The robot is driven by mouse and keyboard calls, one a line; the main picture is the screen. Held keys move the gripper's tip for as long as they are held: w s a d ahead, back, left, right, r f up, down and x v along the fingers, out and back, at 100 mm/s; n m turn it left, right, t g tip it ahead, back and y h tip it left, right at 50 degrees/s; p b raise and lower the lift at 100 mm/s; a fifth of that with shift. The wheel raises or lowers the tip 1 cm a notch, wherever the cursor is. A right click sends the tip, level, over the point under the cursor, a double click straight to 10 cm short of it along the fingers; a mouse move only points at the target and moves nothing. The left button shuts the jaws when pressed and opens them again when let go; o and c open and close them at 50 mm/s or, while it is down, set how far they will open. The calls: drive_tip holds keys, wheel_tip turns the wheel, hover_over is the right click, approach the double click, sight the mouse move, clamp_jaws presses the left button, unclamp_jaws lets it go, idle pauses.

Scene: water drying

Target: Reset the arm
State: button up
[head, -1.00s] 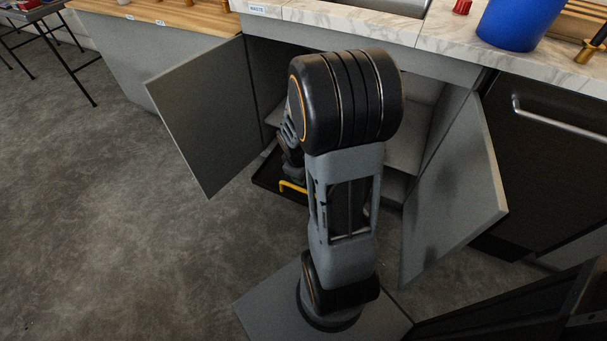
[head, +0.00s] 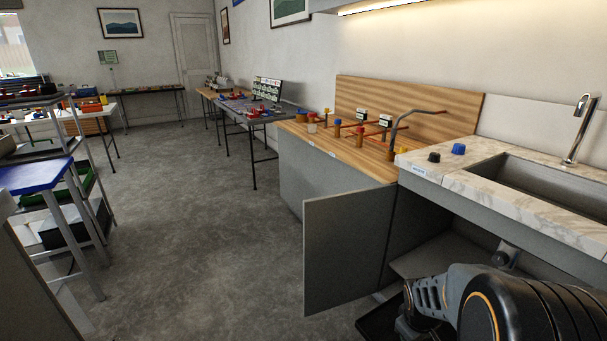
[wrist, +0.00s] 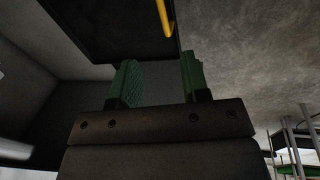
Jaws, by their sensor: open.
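My gripper (wrist: 159,78) shows in the wrist view with its two green-padded fingers apart and nothing between them. Beyond the fingertips, at the top of that view, is a black tray (wrist: 105,28) with a yellow handle (wrist: 165,17). The handle is apart from the fingers. In the head view my arm fills the lower right corner, in front of the open sink cabinet (head: 440,255), and my gripper is not visible there. A dark edge of the tray (head: 373,322) shows at the bottom, beside my arm.
The open cabinet door (head: 345,250) stands out on the left of my arm. Above is a marble counter (head: 425,163) with a sink (head: 545,185). A wooden workbench (head: 350,150) with pipes adjoins it. Shelving (head: 85,190) stands at the left. The grey floor (head: 200,240) between is clear.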

drive_tip(key=s+a+r+m+p, duration=0.1)
drive_tip(key=s+a+r+p, duration=0.1)
drive_tip(key=a+r+p, duration=0.2)
drive_tip(key=s+a+r+m+t+y+p, duration=0.1)
drive_tip(key=a+r+p, duration=0.3)
drive_tip(key=r+p, duration=0.6)
drive_tip(key=s+a+r+m+t+y+p, duration=0.1)
drive_tip(key=a+r+p, duration=0.4)
drive_tip(key=r, duration=1.7)
drive_tip(key=shift+s+r+m+p, duration=0.35)
drive_tip(key=shift+s+m+p, duration=0.45)
drive_tip(key=shift+s+p, duration=0.25)
drive_tip(key=shift+a, duration=0.1)
